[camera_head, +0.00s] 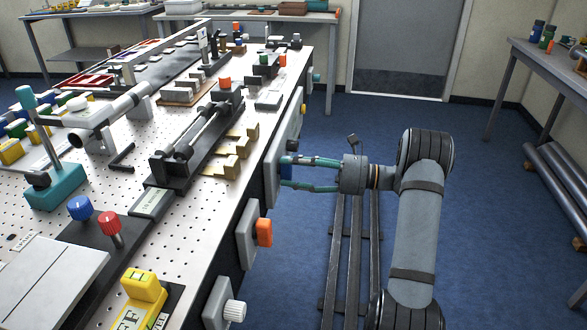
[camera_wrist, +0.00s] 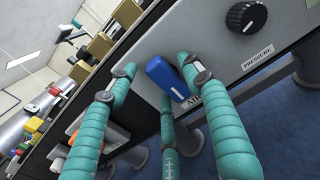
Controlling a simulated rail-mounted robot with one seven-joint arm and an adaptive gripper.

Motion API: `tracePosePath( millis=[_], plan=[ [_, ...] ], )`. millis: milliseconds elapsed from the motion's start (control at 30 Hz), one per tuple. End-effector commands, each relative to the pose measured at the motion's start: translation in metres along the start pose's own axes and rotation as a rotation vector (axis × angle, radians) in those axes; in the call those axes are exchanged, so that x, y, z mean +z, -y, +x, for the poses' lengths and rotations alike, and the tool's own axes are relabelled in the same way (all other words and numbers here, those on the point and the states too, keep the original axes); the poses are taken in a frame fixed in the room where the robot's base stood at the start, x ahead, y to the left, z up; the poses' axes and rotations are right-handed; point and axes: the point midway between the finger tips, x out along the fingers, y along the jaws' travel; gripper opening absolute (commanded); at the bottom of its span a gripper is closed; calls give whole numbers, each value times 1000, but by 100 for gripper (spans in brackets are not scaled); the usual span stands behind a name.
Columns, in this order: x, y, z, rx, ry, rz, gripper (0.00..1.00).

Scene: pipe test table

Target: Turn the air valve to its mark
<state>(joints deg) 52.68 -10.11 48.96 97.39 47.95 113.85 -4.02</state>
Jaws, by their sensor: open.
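The air valve is a blue handle (camera_wrist: 166,78) on a grey panel (camera_wrist: 215,45) on the table's front side. It sits tilted in the wrist view, with a small pale line near its lower end. A label starting "AI" (camera_wrist: 194,101) lies below it, partly hidden by a finger. My gripper (camera_wrist: 155,70) has teal segmented fingers, spread open, with tips on either side of the handle. I cannot tell whether any fingertip touches it. I cannot make out the mark.
A black knob (camera_wrist: 246,16) labelled "PRESSURE" is on the same panel. An orange handle (camera_head: 264,232) and a white knob (camera_head: 235,311) stick out from neighbouring panels. The perforated table top (camera_head: 190,215) is crowded with fixtures. Open floor (camera_head: 480,190) lies right of my arm.

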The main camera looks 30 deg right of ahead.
Motion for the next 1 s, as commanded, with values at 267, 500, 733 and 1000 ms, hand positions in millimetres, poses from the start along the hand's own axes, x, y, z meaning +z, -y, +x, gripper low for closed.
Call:
tracePosePath(
  millis=[267,500,733,1000],
  plan=[
    [0,0,0,1,0,0,41],
    [0,0,0,1,0,0,27],
    [0,0,0,1,-1,0,14],
    [0,0,0,1,-1,-2,4]
  ],
)
